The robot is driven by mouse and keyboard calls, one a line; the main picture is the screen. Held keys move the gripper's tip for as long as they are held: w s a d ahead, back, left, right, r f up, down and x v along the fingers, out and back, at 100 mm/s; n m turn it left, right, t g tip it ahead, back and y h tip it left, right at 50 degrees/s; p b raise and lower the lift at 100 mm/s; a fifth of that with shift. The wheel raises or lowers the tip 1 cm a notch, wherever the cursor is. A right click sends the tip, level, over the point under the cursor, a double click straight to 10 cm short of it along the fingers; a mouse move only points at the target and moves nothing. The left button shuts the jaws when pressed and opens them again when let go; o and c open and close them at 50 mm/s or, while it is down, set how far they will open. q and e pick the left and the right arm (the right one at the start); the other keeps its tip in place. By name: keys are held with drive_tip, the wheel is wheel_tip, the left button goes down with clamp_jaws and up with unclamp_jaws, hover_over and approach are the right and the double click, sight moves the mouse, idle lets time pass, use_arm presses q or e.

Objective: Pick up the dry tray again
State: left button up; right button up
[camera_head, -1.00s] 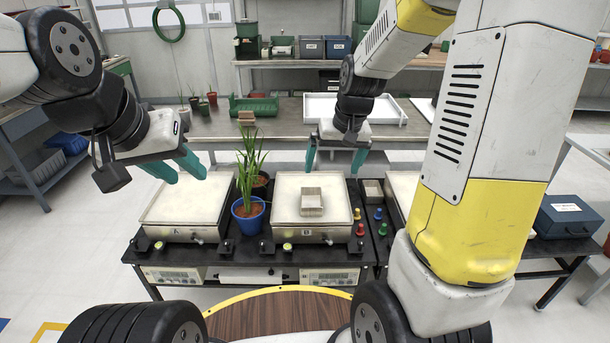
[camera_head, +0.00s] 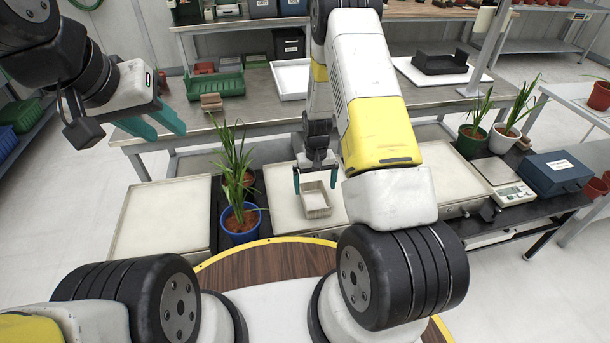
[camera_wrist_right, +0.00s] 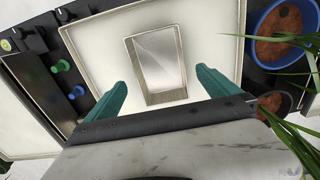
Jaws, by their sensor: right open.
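In the right wrist view the tray (camera_wrist_right: 158,62) is open and looks empty. My right gripper (camera_head: 315,181) is open just above and behind the tray. In the right wrist view its teal fingers (camera_wrist_right: 162,92) are spread wider than the tray, and the tray is beyond their tips. My left gripper (camera_head: 172,127) is open and empty, raised at the upper left near the back bench.
A plant in a blue pot (camera_head: 240,220) stands left of the middle platform, its leaves reaching up. Another cream platform (camera_head: 162,215) is bare at the left. Small coloured knobs (camera_wrist_right: 69,79) sit beside the middle platform. A blue box (camera_head: 556,172) and small scale (camera_head: 503,185) stand right.

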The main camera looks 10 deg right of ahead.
sight(315, 203)
wheel_tip(315, 203, down, 6)
drive_tip(key=shift+s+r, duration=0.1)
drive_tip(key=shift+s, duration=0.05)
drive_tip(key=c, duration=1.7)
drive_tip(key=shift+r, duration=0.1)
